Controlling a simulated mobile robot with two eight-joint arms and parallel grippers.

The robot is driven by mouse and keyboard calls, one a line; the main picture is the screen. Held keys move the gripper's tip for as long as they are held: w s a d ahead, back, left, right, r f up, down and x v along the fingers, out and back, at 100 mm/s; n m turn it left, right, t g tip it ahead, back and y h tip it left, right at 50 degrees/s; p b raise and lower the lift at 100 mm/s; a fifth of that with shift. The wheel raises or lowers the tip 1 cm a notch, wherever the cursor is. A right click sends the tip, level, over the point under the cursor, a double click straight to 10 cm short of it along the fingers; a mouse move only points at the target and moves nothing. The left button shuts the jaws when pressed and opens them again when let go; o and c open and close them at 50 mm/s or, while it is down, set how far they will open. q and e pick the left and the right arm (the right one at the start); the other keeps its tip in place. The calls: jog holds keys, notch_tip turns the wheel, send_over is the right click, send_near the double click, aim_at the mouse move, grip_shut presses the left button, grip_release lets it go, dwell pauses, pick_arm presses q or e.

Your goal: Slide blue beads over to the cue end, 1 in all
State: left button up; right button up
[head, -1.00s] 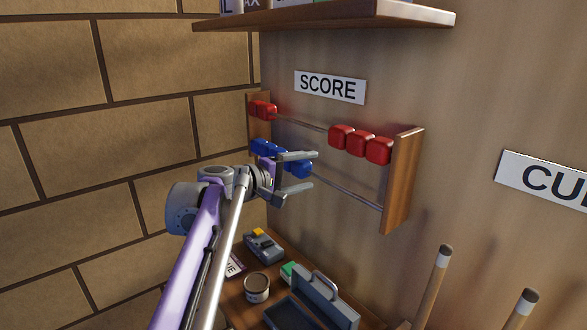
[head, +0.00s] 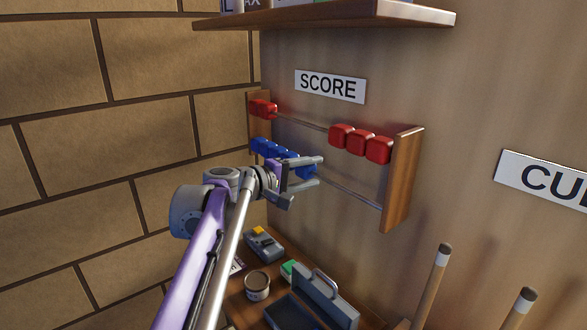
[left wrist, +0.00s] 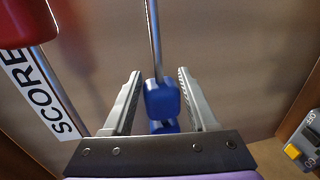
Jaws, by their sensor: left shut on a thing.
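The scoring rack on the wall has a lower rod (head: 352,196) with several blue beads (head: 262,147) bunched toward its left end. The rod right of them is bare up to the right wooden post (head: 404,180), on the side of the cut-off "CU" sign (head: 540,181). My left gripper (head: 319,171) is shut on the rightmost blue bead (head: 307,172). In the left wrist view that blue bead (left wrist: 162,98) sits between the two fingers, with another blue bead partly hidden behind it. My arm and gripper cover part of the row. My right gripper is not in view.
Red beads (head: 360,142) sit on the upper rod, some at the left and three at the right. A shelf (head: 330,18) overhangs above. Cues (head: 435,280) stand at the lower right.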

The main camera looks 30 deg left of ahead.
aim_at(369, 203)
pick_arm(q)
jog(key=shift+s+d+p, duration=0.15)
jog(key=shift+s+d, duration=0.15)
jog(key=shift+d, duration=0.4)
jog(key=shift+s+d+p, duration=0.15)
jog(key=shift+s+d, duration=0.1)
jog(key=shift+d, duration=0.45)
jog(key=shift+s+d+p, duration=0.15)
jog(key=shift+s+d, duration=0.15)
jog(key=shift+d, duration=0.4)
jog(key=shift+s+d+p, duration=0.25)
jog(key=shift+s+d, duration=0.15)
jog(key=shift+d, duration=0.5)
jog(key=shift+s+d+p, duration=0.25)
jog(key=shift+s+d, duration=0.1)
jog(key=shift+d, duration=0.6)
jog(key=shift+s+d+p, duration=0.25)
jog(key=shift+s+d, duration=0.15)
jog(key=shift+d, duration=0.5)
jog(key=shift+s+d+p, duration=0.3)
jog(key=shift+s+d, duration=0.1)
jog(key=shift+d, duration=0.5)
jog(key=shift+s+d+p, duration=0.3)
jog(key=shift+s+d, duration=0.05)
jog(key=shift+d, duration=0.6)
jog(key=shift+s+d+p, duration=0.3)
jog(key=shift+s+d, duration=0.1)
jog(key=shift+d, duration=0.5)
jog(key=shift+d, duration=0.1)
